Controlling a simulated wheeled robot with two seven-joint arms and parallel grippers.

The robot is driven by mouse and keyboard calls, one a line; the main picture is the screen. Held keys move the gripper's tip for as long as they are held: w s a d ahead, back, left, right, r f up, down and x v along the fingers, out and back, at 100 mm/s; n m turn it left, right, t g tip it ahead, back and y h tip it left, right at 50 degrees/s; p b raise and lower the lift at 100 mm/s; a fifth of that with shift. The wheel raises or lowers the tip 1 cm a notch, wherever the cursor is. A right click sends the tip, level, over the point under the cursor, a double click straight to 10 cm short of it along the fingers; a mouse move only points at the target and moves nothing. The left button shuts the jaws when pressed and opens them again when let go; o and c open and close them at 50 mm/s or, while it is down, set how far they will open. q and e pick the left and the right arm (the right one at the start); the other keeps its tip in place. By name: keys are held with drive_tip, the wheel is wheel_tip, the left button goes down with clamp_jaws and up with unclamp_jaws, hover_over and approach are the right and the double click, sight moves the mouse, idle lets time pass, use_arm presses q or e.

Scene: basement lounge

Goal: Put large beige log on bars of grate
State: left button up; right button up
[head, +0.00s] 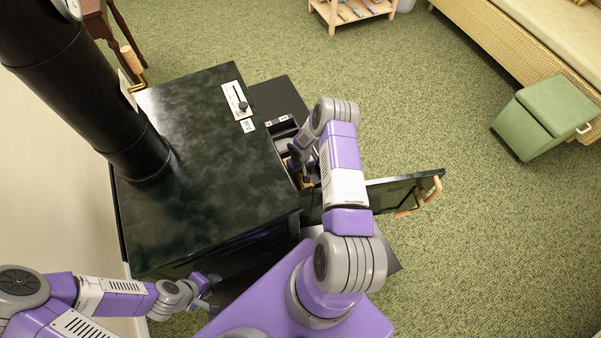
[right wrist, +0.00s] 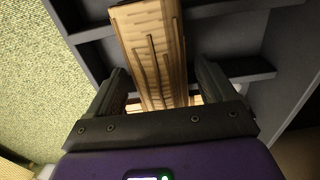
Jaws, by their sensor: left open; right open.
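The large beige log (right wrist: 150,45) shows in the right wrist view as a long wood-grained piece with dark grooves. It lies between the two dark fingers of my right gripper (right wrist: 162,80), with gaps visible beside it. The gripper is open around it, not clamped. In the head view my right gripper (head: 303,168) reaches into the stove's front opening, mostly hidden by my arm. Dark grey ledges (right wrist: 248,72) show beside the log; I cannot tell whether they are the grate's bars. My left gripper (head: 207,292) is open and empty near the stove's lower front corner.
The dark green stove (head: 205,170) has a black flue pipe (head: 90,90) on top. Its door (head: 400,190) stands open, with a wooden handle (head: 425,200), close to my right arm. A green stool (head: 545,115) stands at the right. The carpet between is clear.

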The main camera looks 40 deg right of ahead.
drive_tip(key=shift+r, duration=0.1)
wheel_tip(320, 180, up, 12)
drive_tip(key=p, duration=0.4)
drive_tip(key=shift+r, duration=0.15)
idle(0.4)
